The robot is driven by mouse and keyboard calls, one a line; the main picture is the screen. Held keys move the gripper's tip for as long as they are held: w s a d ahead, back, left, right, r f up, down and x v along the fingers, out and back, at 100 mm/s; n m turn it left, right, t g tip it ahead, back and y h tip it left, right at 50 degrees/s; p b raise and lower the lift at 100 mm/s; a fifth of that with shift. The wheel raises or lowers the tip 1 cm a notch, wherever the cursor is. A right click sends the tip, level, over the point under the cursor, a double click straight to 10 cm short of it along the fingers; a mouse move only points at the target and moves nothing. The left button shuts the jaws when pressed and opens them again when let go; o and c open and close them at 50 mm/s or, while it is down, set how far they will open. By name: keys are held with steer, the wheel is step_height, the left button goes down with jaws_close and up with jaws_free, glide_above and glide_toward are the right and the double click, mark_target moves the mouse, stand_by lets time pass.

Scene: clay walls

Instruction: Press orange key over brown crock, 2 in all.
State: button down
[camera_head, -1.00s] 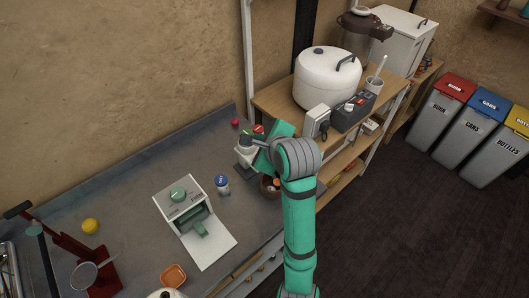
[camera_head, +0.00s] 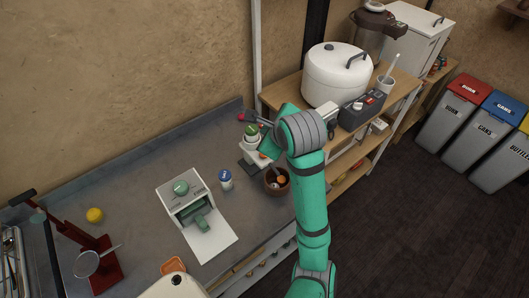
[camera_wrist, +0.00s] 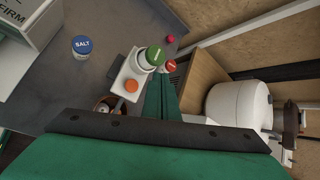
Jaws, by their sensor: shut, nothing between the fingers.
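The brown crock (camera_head: 287,185) stands on the grey counter, with orange and pale bits showing inside; its rim also shows in the wrist view (camera_wrist: 96,107). A white dispenser (camera_head: 249,160) stands beside and behind it. The orange key (camera_wrist: 131,86) is on the dispenser's white top, next to the crock in the wrist view. My gripper (camera_wrist: 161,88) is shut and empty, its green fingers above the counter, just right of the dispenser in that view. In the head view my gripper (camera_head: 267,143) hides part of the dispenser. I cannot tell its exact height; it looks apart from the key.
A green-topped container (camera_wrist: 154,56) and a red-topped one (camera_wrist: 169,66) stand close to the key. A salt jar (camera_head: 225,179) and a white machine (camera_head: 190,205) are left of it. A wooden shelf with a white cooker (camera_head: 330,78) rises at the right.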

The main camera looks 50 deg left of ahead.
steer(key=f, duration=0.6)
steer(key=shift+s+a+f, duration=0.2)
steer(key=shift+f, duration=0.05)
steer(key=shift+d+f, duration=0.1)
steer(key=shift+f, duration=0.2)
steer(key=shift+f, duration=0.1)
stand_by(1.6)
steer(key=shift+w+f, duration=0.1)
steer(key=shift+f, duration=0.2)
steer(key=shift+f, duration=0.55)
stand_by(0.8)
steer(key=shift+r, duration=0.1)
stand_by(0.3)
steer(key=shift+r, duration=0.9)
steer(key=shift+r, duration=0.1)
